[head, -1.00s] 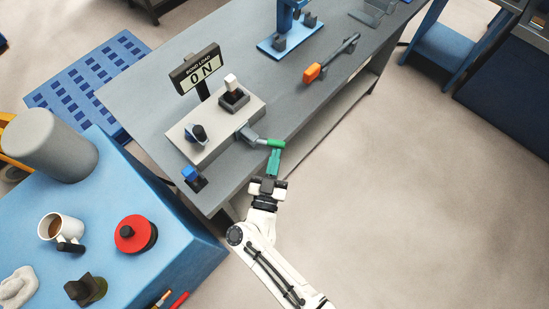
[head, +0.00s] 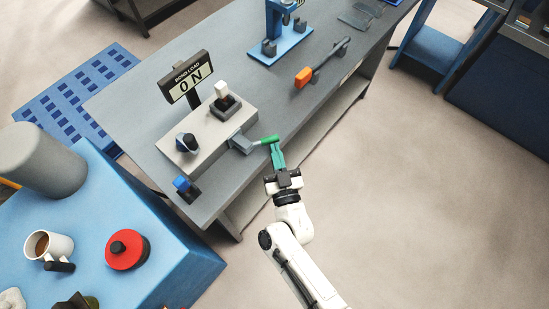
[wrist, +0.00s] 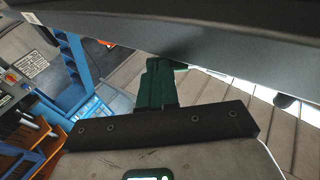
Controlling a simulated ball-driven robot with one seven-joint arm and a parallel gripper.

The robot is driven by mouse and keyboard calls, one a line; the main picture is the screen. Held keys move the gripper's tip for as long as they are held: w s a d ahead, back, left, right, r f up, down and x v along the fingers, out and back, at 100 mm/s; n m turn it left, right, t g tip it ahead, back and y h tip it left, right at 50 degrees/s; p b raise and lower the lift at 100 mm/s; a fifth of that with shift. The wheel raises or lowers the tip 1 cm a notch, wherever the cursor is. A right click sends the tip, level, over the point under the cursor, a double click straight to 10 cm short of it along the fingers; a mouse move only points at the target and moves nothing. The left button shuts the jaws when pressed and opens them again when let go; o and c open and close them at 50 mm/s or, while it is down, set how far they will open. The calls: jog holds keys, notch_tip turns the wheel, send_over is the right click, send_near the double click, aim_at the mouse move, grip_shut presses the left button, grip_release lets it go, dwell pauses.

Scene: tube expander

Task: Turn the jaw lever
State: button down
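The jaw lever is a short grey arm with a green grip (head: 267,140). It sticks out to the right from a grey block (head: 241,143) at the front of a pale box (head: 210,138) on the grey bench. My gripper (head: 276,150), with teal fingers, reaches up from below, its tips at the outer end of the green grip. The fingers look close together; I cannot tell whether they enclose the grip or only touch it. In the wrist view the teal fingers (wrist: 158,84) show beneath a dark grey edge that hides their surroundings; the lever is not clearly visible there.
An orange-handled tool (head: 304,77) lies further back. A blue table (head: 170,245) stands at the left. Open floor lies to the right.

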jog(key=shift+w, duration=0.7)
jog(key=shift+d, duration=0.15)
